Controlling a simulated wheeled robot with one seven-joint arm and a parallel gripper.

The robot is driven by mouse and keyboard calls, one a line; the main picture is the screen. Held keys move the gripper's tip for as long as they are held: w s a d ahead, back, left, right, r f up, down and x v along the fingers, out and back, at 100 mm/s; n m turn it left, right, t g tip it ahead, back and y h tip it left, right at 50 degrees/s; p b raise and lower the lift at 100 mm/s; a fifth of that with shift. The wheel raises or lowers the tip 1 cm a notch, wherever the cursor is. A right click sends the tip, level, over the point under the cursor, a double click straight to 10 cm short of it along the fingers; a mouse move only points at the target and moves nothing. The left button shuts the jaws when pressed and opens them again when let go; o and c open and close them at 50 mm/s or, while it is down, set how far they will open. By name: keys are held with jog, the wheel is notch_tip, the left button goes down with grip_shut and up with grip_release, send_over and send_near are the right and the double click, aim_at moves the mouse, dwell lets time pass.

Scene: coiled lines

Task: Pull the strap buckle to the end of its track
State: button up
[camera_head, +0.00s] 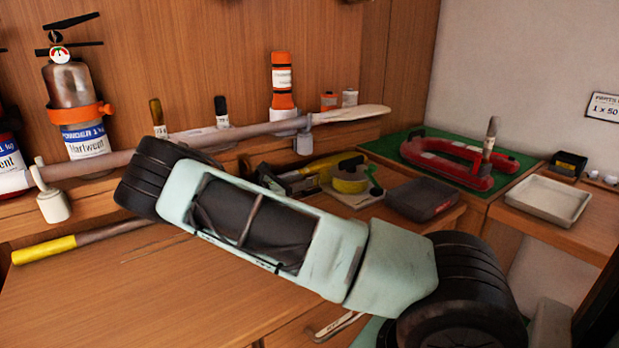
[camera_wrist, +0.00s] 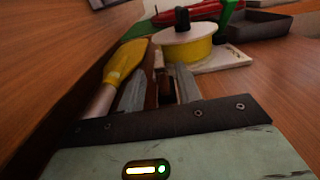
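My gripper (camera_wrist: 160,72) shows in the wrist view with its two grey fingers apart. A small dark, brownish piece (camera_wrist: 166,88) shows between the fingers, nearer the right one; I cannot tell whether it is the strap buckle or whether it is touched. Just beyond the fingertips is a yellow reel with a white top (camera_wrist: 187,42), on a white plate (camera_wrist: 226,59). In the head view the reel (camera_head: 350,184) sits beside my gripper (camera_head: 312,184), which is partly hidden behind my arm. No strap or track is clearly seen.
A yellow-ended tool (camera_wrist: 124,62) lies left of the fingers. A dark tray (camera_head: 422,198) stands right of the reel. A long pole (camera_head: 235,133) runs along the shelf behind. The wooden bench (camera_head: 110,290) is clear at front left.

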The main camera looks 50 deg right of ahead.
aim_at(309, 176)
jog(key=shift+x, duration=2)
grip_shut()
jog(key=shift+a, duration=0.1)
jog(key=p+v, duration=0.1)
jog(key=v, duration=2.4)
jog(key=shift+w+r, duration=0.1)
grip_release()
